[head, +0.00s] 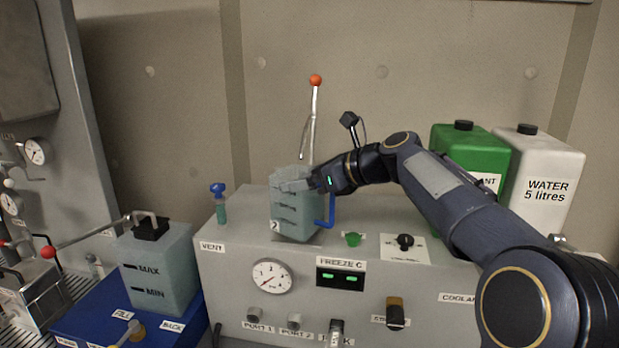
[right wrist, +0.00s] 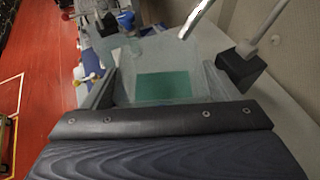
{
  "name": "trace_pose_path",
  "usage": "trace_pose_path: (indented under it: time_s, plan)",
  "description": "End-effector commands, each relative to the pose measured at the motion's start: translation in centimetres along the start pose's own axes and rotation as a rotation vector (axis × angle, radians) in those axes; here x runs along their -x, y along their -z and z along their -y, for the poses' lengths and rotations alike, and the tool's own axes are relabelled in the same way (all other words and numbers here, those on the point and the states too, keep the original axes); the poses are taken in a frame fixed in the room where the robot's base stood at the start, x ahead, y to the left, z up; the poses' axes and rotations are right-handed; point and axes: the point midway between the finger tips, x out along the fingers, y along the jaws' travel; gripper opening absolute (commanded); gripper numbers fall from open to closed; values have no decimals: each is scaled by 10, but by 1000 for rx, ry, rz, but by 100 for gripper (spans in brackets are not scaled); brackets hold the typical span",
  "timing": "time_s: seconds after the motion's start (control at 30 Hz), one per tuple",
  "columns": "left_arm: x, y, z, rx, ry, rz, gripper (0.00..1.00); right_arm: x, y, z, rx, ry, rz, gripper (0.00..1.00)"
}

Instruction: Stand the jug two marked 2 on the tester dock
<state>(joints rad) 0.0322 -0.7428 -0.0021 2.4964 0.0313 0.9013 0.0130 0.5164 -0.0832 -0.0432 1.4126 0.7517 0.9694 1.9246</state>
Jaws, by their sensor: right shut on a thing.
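The jug marked 2 (head: 296,222) is a translucent grey-blue box-shaped jug with dark level marks. My right gripper (head: 292,182) is shut on its upper part. The jug is over the top of the grey tester (head: 240,252), near its front edge, and looks about upright. I cannot tell whether its base touches the tester top. The dock under it is mostly hidden by the jug. In the right wrist view a teal patch (right wrist: 168,86) shows between the fingers, apparently liquid in the jug. My left gripper is not in view.
Another jug (head: 158,270) with MAX and MIN marks stands on a blue box (head: 92,318) at left. A blue bent part (head: 329,212) is right of the held jug. A green container (head: 470,150) and a white water container (head: 543,180) stand behind my arm.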

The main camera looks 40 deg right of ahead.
Motion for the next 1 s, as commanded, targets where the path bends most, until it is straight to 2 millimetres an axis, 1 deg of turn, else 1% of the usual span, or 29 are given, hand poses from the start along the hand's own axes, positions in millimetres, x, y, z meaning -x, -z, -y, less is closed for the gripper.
trace_pose_path:
  time_s: [0.03, 0.1, 0.23, 0.6, 0.63, 0.77, 1.0]
  plan:
    - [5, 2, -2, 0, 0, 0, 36, -3, -4, 10, -2, 2, 1, 13]
    - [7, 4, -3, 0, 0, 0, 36, -7, -6, 20, -2, 1, 1, 13]
    - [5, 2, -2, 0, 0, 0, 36, -11, 8, 19, -1, 1, 3, 13]
    - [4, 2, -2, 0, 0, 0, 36, -13, 12, 18, 1, 1, 3, 13]
    - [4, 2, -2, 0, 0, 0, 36, -14, 14, 19, 0, 0, 0, 83]
    - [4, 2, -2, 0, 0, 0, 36, -14, 13, 19, 0, 0, 0, 100]
    - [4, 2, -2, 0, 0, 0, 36, -13, 12, 19, 0, 0, 0, 100]
